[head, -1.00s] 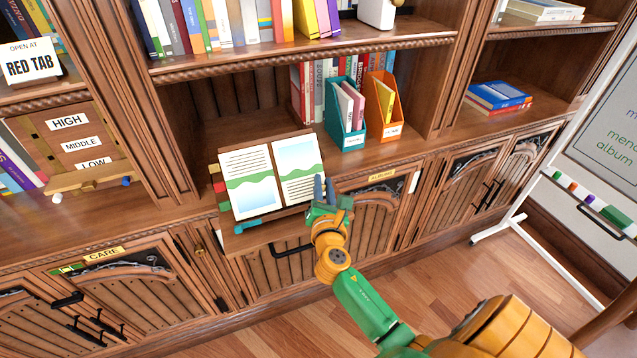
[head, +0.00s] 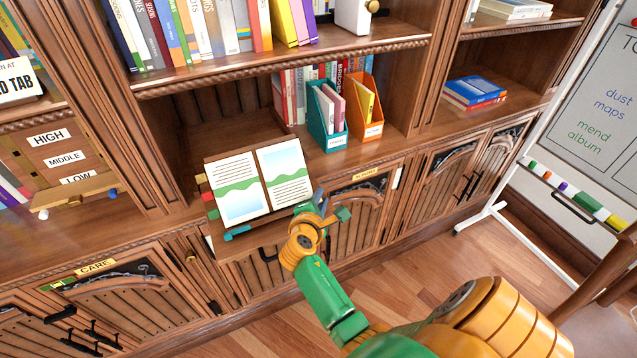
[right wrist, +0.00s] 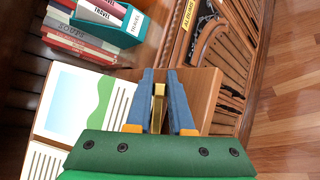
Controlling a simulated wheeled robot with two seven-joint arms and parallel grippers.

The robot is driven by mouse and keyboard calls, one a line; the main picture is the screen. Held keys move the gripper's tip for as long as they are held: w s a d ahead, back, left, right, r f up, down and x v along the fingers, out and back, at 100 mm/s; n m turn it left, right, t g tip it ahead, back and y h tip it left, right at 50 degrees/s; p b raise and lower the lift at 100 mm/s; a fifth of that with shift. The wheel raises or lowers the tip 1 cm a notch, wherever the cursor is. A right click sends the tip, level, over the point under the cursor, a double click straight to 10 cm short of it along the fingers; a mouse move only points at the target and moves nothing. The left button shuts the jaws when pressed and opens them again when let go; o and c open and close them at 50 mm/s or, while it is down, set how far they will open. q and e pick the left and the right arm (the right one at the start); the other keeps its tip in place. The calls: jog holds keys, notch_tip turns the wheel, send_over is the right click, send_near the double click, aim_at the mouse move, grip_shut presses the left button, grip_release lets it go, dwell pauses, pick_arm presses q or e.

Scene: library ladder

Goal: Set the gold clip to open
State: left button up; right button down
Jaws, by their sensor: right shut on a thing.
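An open book (head: 240,192) with green-banded pages lies on a tilted wooden stand on the cabinet ledge. The gold clip (right wrist: 158,100) shows in the right wrist view as a narrow gold bar between my fingers, at the stand's edge beside the book. My right gripper (right wrist: 160,98) is shut on it. In the head view my right gripper (head: 325,207) is at the lower right corner of the book, and its fingers hide the clip. A teal piece (head: 237,233) sits at the stand's lower left corner. My left gripper is not in view.
A teal file box (head: 328,125) and an orange file box (head: 366,118) stand behind the book to the right. Coloured tabs (head: 203,188) stick out at the book's left. A whiteboard (head: 590,120) stands at the right.

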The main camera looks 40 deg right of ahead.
jog(key=shift+s+f+m+g, duration=0.15)
jog(key=shift+m+g, duration=0.15)
jog(key=shift+m, duration=0.1)
dwell(0.3)
jog(key=c, duration=0.8)
grip_release()
jog(key=shift+f, duration=0.1)
